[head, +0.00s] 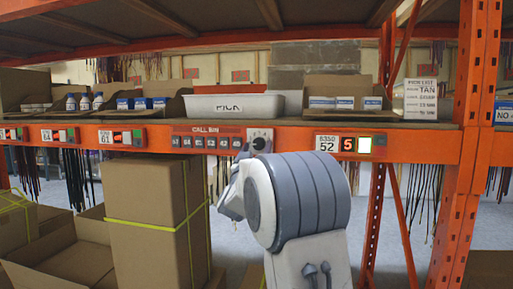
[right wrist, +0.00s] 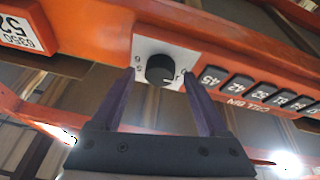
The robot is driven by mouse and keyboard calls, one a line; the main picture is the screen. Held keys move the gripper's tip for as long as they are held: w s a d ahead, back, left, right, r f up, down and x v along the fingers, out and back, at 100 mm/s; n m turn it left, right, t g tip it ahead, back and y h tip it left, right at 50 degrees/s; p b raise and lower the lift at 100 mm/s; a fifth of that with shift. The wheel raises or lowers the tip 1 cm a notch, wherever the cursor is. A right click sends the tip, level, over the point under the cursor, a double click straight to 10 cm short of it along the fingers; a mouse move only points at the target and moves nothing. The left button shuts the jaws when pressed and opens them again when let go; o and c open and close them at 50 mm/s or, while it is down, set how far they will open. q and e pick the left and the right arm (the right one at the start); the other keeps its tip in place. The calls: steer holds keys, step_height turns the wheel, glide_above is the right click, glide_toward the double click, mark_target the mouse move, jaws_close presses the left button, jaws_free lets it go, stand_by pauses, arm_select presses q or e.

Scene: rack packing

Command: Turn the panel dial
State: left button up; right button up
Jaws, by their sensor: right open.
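The panel dial (head: 260,144) is a round black knob on a small pale plate, at the right end of the "CALL BIN" strip on the orange beam. In the right wrist view the dial (right wrist: 160,69) sits between the two fingers of my right gripper (right wrist: 158,72). The gripper is open, with one dark fingertip on each side of the knob and a visible gap to it. In the head view my grey right arm stands just below the dial and hides most of the gripper. My left gripper is not in view.
The call-bin button strip (head: 207,138) is left of the dial. A label unit (head: 343,144) with a red "5" and a lit green button is to its right. A white "PICK" tote (head: 228,105) is on the shelf above; a tall strapped carton (head: 155,225) stands below left.

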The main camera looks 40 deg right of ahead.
jaws_close()
